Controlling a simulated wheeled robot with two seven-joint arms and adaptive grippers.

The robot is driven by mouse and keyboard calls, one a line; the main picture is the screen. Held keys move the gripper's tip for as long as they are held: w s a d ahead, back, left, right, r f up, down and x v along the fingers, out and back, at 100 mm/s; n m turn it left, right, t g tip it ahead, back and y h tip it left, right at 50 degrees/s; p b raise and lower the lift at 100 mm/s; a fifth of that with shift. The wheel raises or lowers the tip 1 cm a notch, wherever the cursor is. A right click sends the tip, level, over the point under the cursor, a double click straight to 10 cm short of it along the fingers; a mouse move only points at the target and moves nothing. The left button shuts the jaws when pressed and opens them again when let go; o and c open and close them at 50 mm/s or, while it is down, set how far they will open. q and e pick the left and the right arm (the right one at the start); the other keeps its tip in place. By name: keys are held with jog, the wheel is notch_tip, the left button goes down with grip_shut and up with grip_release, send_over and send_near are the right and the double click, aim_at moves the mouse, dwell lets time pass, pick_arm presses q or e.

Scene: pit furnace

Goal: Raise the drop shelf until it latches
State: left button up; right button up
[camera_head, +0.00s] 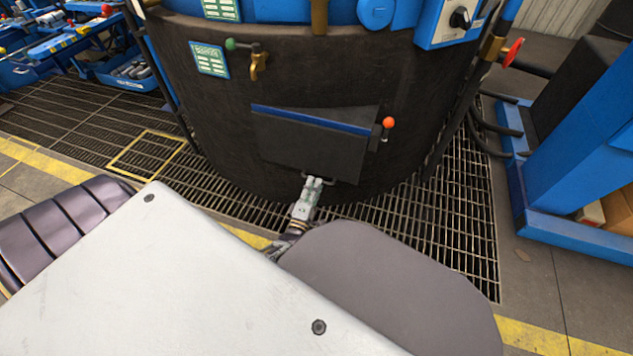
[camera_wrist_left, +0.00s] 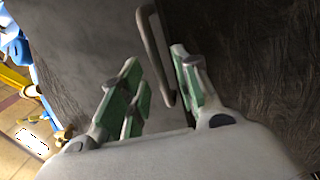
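The drop shelf (camera_head: 305,140) is a dark panel on the curved black furnace wall, with a blue strip along its top. It hangs down close to the wall. A thin bar handle (camera_head: 338,181) is at its lower edge. My left gripper (camera_head: 313,181) is at this handle, just below the panel. In the left wrist view, the handle (camera_wrist_left: 153,45) reaches between the green-padded fingers of the left gripper (camera_wrist_left: 155,56). The fingers are apart, with visible gaps beside the bar. My right gripper is not in view.
A lever with an orange knob (camera_head: 388,122) is right of the shelf. A brass valve (camera_head: 258,62) is above it. Floor grating (camera_head: 440,230) surrounds the furnace. A blue cabinet (camera_head: 585,150) stands at right. Blue bins (camera_head: 125,72) are at upper left.

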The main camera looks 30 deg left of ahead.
pick_arm(q)
jog(key=shift+b+x, duration=0.35)
jog(key=shift+x, duration=1.25)
grip_shut()
